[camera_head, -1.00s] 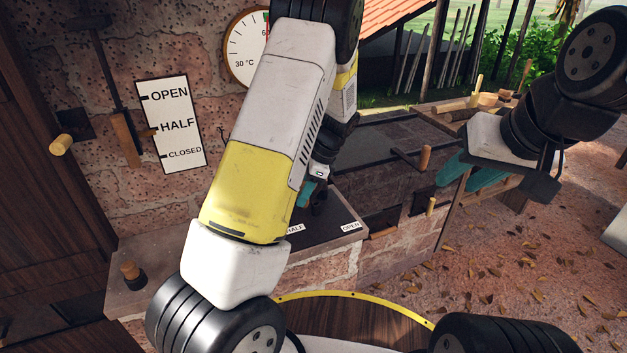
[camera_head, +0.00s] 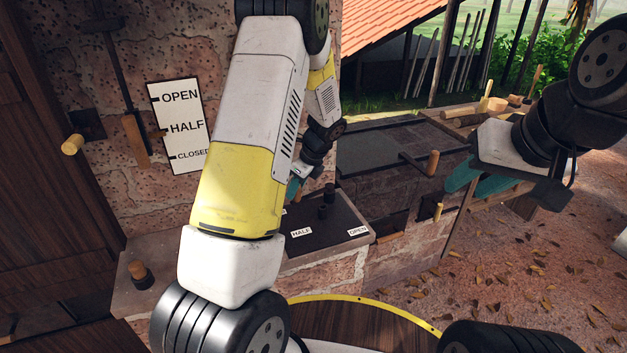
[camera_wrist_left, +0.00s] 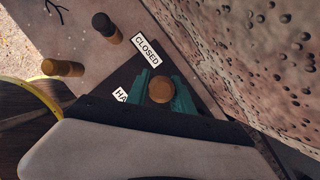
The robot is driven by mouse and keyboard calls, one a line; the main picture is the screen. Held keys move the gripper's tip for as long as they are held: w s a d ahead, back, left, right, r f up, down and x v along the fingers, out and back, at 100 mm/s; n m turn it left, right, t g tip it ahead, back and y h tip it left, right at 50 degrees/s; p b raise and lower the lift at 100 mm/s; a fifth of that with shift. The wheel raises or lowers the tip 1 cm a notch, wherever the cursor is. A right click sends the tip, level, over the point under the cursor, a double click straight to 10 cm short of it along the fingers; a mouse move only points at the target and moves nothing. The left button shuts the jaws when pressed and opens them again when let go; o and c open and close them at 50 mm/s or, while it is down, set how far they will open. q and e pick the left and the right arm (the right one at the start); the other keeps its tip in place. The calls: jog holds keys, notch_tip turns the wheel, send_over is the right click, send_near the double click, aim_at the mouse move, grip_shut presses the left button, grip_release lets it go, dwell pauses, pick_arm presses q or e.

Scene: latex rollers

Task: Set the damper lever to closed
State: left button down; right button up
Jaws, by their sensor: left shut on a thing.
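A dark plate (camera_head: 322,243) on the brick ledge carries HALF (camera_head: 301,232) and OPEN (camera_head: 357,231) labels. Its CLOSED label (camera_wrist_left: 147,50) shows in the left wrist view, with part of the HALF label (camera_wrist_left: 121,96). My left gripper (camera_head: 295,187) is over the plate's left part, largely behind my own arm. In the left wrist view its teal fingers are shut on a round wooden knob (camera_wrist_left: 161,89), near the CLOSED label. The lever below the knob is hidden. My right gripper (camera_head: 476,182) is open and empty at the right.
A wall board (camera_head: 178,127) marked OPEN, HALF, CLOSED stands beside a hanging wooden handle (camera_head: 136,140). Black posts (camera_head: 326,197) rise from the plate. A wooden knob (camera_head: 139,271) stands on the left ledge. The brick wall is close to my left gripper.

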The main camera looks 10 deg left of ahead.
pick_arm(q)
jog(key=shift+w+a+m+t, duration=0.5)
jog(key=shift+w+a+m, duration=0.4)
jog(key=shift+w+m, duration=0.35)
jog(key=shift+r, duration=0.1)
jog(key=c, duration=1.1)
grip_release()
jog(key=shift+s, duration=0.1)
jog(key=v, duration=0.7)
jog(key=shift+d+r, duration=0.1)
jog(key=shift+r, duration=0.25)
